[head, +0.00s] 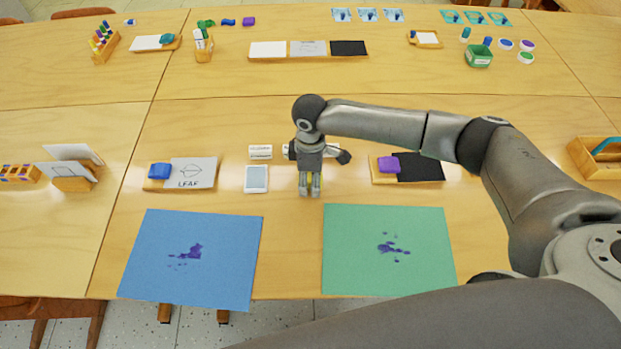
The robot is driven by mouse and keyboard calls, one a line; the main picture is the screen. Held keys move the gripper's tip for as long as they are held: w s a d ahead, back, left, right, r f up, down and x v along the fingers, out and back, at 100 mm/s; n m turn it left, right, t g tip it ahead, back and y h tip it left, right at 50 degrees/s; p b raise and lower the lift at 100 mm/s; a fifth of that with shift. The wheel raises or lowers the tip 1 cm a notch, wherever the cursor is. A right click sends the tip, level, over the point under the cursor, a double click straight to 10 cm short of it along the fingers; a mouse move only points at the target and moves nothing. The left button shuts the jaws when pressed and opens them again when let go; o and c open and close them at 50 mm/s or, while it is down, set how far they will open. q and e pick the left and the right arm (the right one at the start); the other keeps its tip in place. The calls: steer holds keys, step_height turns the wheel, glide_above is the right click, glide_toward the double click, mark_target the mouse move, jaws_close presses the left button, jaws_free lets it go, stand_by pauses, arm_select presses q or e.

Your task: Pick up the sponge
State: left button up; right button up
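Two sponge-like blocks are near me in the head view. A blue block (160,171) lies on the left end of a wooden tray beside a card marked "LEAF". A purple block (389,165) lies on the left end of another tray, partly over a black panel. My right gripper (310,192) points down over the table between these two trays, apart from both blocks. Its two fingers show a gap, with nothing held between them. My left gripper is not in view.
A blue sheet (210,280) and a green sheet (360,278), both with purple blots, lie at the front. A white card (256,180) lies left of my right gripper. A wooden caddy (590,160) stands far right. More art supplies stand on the back tables.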

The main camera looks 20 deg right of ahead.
mark_target(310, 175)
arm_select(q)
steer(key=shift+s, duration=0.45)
arm_select(e)
steer(key=c, duration=0.7)
steer(key=shift+o, duration=0.2)
steer(key=shift+r, duration=0.55)
step_height(310, 175, up, 2)
steer(key=shift+w+r+b, duration=0.1)
steer(key=shift+r+b, duration=0.05)
steer(key=shift+b, duration=0.2)
arm_select(q)
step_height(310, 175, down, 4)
steer(key=b, duration=0.3)
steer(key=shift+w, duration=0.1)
arm_select(e)
steer(key=w+r, duration=0.9)
steer(key=w, duration=0.4)
steer(key=shift+w+r, duration=0.3)
steer(key=shift+w, duration=0.1)
steer(key=shift+d, duration=0.1)
